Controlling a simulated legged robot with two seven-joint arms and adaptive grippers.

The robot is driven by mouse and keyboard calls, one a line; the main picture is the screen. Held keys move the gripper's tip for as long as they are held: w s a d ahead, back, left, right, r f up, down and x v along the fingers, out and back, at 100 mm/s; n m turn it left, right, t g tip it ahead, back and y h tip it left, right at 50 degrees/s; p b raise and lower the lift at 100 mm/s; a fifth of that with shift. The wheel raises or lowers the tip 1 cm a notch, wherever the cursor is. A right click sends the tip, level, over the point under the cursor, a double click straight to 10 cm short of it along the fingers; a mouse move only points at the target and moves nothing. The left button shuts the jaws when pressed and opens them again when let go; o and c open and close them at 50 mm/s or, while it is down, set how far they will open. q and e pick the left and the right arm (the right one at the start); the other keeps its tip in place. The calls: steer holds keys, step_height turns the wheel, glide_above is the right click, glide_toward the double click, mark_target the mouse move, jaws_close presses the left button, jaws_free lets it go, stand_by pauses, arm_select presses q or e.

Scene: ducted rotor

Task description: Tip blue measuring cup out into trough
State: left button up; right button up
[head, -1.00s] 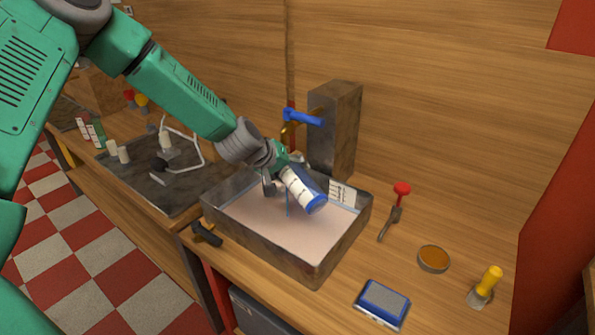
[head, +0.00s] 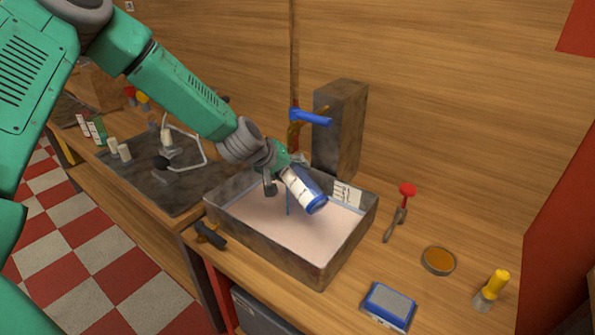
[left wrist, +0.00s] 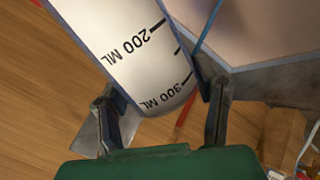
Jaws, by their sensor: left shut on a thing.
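The measuring cup (head: 301,189) is white with a blue rim and is tilted, its blue-rimmed end lower and toward the right, above the trough. My left gripper (head: 279,178) is shut on it at its upper end. In the left wrist view the cup (left wrist: 125,40), with black ML marks, sits between the fingers of the gripper (left wrist: 163,108). The trough (head: 262,246) is a grey metal box with a pale pinkish bottom. A thin blue vertical line (head: 288,202) shows beside the cup; I cannot tell what it is. The cup's inside is hidden. My right gripper is not in view.
A grey post with a blue-handled tap (head: 311,117) stands behind the trough. Right of it lie a red-knobbed tool (head: 400,210), a round amber dish (head: 438,261), a blue-grey box (head: 388,305) and a yellow-handled tool (head: 493,288). A dark sink-like panel (head: 170,190) is at left.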

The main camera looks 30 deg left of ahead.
arm_select(q)
steer(key=shift+a+f, duration=0.1)
steer(key=shift+a, duration=0.25)
steer(key=shift+d+r, duration=0.3)
steer(key=shift+d, duration=0.9)
steer(key=shift+f, duration=0.2)
steer(key=shift+a+f+n+g+h+b, duration=0.35)
steer(key=shift+a+f, duration=0.2)
steer(key=shift+a, duration=0.3)
steer(key=shift+a+f+h, duration=0.25)
steer(key=shift+a+f, duration=0.05)
steer(key=shift+a, duration=0.2)
steer(key=shift+d+r, duration=0.2)
steer(key=shift+d, duration=0.35)
steer(key=shift+d+r, duration=0.15)
steer(key=shift+d, duration=0.35)
steer(key=shift+a+f, duration=0.15)
steer(key=shift+a, duration=0.35)
steer(key=shift+a+f, duration=0.15)
steer(key=shift+a, duration=0.35)
steer(key=shift+d+r, duration=0.2)
steer(key=shift+d, duration=0.65)
steer(key=shift+a+f, duration=0.15)
steer(key=shift+a, duration=0.55)
steer(key=shift+d, duration=0.6)
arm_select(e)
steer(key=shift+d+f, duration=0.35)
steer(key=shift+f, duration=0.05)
